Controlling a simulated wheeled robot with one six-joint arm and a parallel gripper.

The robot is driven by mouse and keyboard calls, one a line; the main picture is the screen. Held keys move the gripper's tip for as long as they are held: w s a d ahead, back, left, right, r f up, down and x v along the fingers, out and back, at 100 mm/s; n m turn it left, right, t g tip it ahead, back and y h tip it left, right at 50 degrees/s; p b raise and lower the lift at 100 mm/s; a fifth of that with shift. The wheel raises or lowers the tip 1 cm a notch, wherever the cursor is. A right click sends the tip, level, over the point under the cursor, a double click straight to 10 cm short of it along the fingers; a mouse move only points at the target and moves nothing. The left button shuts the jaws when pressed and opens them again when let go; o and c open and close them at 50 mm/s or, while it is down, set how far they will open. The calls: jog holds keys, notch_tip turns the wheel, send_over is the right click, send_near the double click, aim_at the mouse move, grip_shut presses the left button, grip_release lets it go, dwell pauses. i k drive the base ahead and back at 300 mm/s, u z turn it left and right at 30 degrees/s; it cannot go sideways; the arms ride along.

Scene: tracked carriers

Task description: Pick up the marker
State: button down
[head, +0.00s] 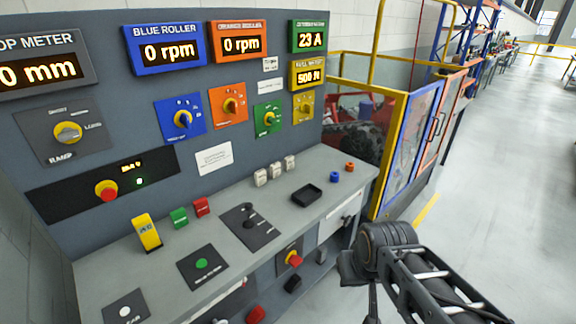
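I cannot make out a marker in the head view. The grey console desk (325,173) carries a shallow black tray (307,195), and I cannot tell whether anything lies in it. A small blue piece (335,177) and a small orange-red piece (349,167) stand at the desk's far right end. My arm comes in from the lower right. My gripper (372,298) seems to be at its dark end, in front of the desk's right side and apart from the desktop items. Its fingers are not clear.
A yellow handheld device (146,233), a green block (179,218), a red block (201,207) and a joystick (249,222) occupy the desk. A red knob (295,260) projects from its front. A yellow-framed guard (392,150) stands behind; open floor (510,190) lies right.

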aim_at(260, 175)
jog(key=z, duration=0.3)
jog(key=i, duration=0.45)
jog(key=u, duration=1.25)
jog(key=i, duration=0.5)
